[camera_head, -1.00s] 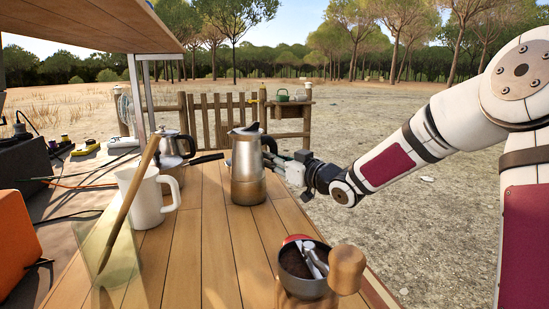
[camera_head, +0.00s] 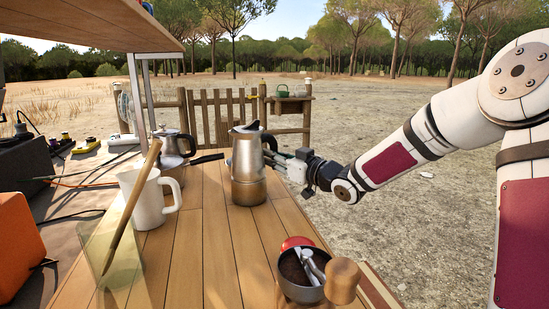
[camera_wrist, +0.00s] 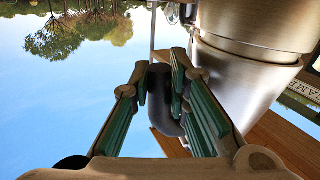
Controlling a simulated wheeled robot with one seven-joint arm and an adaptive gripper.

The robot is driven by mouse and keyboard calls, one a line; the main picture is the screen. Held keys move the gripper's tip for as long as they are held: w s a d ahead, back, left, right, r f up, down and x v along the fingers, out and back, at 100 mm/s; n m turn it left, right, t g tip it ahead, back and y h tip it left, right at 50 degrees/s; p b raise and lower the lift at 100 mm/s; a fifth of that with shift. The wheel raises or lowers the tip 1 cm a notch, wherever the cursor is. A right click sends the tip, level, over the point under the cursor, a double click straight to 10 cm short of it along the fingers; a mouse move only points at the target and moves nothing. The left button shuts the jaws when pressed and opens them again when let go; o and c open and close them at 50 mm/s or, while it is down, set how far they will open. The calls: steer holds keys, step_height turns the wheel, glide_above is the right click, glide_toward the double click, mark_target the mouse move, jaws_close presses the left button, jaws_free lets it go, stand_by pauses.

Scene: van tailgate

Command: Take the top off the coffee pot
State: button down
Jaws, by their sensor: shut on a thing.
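The coffee pot (camera_head: 246,160) is a metal moka pot standing upright on the wooden table. Its faceted upper part sits on the rounder base (camera_head: 248,190), with no gap visible between them. Its black handle is on the right; in the wrist view the dark handle (camera_wrist: 160,100) runs between my fingers. My gripper (camera_head: 277,156) reaches in from the right and is shut on this handle. In the wrist view my gripper (camera_wrist: 160,88) shows green-padded fingers on both sides of the handle, beside the metal body (camera_wrist: 238,75). The fingertips are partly hidden in the head view.
A white mug (camera_head: 150,200) and a leaning wooden stick (camera_head: 130,215) stand at left. A metal kettle (camera_head: 172,142) is behind them. A dark bowl (camera_head: 299,284) with grounds and a wooden knob (camera_head: 341,278) are near the front. The table's right edge is close to the pot.

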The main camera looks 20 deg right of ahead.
steer(key=shift+r+p, duration=2.3)
steer(key=shift+r, duration=0.45)
steer(key=shift+f, duration=0.1)
